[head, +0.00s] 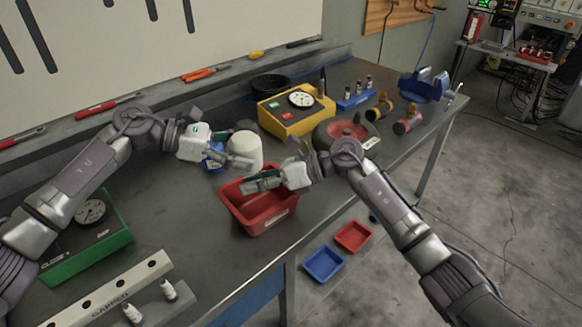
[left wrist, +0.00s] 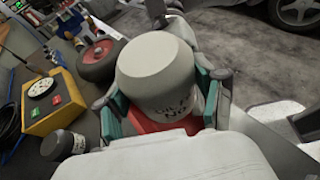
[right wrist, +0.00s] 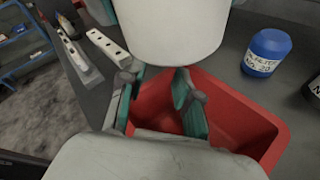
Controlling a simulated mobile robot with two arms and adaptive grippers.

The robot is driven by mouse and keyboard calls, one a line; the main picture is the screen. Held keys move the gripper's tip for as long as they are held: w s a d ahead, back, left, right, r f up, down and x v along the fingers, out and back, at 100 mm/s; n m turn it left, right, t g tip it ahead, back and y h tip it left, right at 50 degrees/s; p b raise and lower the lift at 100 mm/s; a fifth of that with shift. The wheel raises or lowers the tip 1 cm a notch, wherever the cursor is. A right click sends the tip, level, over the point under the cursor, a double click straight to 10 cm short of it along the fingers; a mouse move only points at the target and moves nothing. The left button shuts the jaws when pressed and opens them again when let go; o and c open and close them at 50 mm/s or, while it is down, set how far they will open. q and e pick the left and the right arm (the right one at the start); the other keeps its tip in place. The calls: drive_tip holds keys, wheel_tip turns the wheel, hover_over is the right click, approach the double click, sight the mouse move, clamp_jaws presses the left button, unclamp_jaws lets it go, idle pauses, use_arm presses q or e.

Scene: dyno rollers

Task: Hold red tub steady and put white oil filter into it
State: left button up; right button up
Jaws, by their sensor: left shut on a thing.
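The white oil filter (head: 247,150) is held upright between the fingers of my left gripper (head: 238,160), at the far side of the red tub (head: 262,222). In the left wrist view the filter (left wrist: 157,72) fills the space between the fingers, with a bit of red tub below it. In the right wrist view the filter's lower part (right wrist: 172,28) hangs above the tub's rim. My right gripper (right wrist: 160,105) is open, its fingers apart, one outside and one inside the tub's wall. The tub stands on the bench and looks empty where seen.
A blue can (right wrist: 267,52) stands beside the tub. A yellow gauge box (head: 292,118) and a red wheel (head: 345,132) are behind. A green gauge box (head: 88,235) and a grey rail (head: 105,295) lie at left. Red and blue bins (head: 324,264) sit on the lower shelf.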

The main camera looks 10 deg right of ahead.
sight(287, 200)
drive_tip(key=s+n+g+h, duration=0.1)
drive_tip(key=n+h, duration=0.1)
drive_tip(key=s+d+n+h, duration=0.1)
drive_tip(key=n+h, duration=0.1)
drive_tip(key=n, duration=0.1)
drive_tip(key=s+n+g+h, duration=0.1)
drive_tip(key=n+h, duration=0.1)
drive_tip(key=shift+s+d+r+g+h, duration=0.25)
drive_tip(key=shift+r+g+h, duration=0.05)
drive_tip(key=shift+r, duration=0.05)
drive_tip(key=w+d+r+n+t+h, duration=0.2)
drive_tip(key=d+r+n+t+h, duration=0.1)
drive_tip(key=d+r+n+h, duration=0.25)
drive_tip(key=shift+m+h, duration=0.25)
drive_tip(key=shift+h, duration=0.5)
drive_tip(key=f, duration=0.8)
drive_tip(key=w+f, duration=0.1)
drive_tip(key=f, duration=0.4)
clamp_jaws()
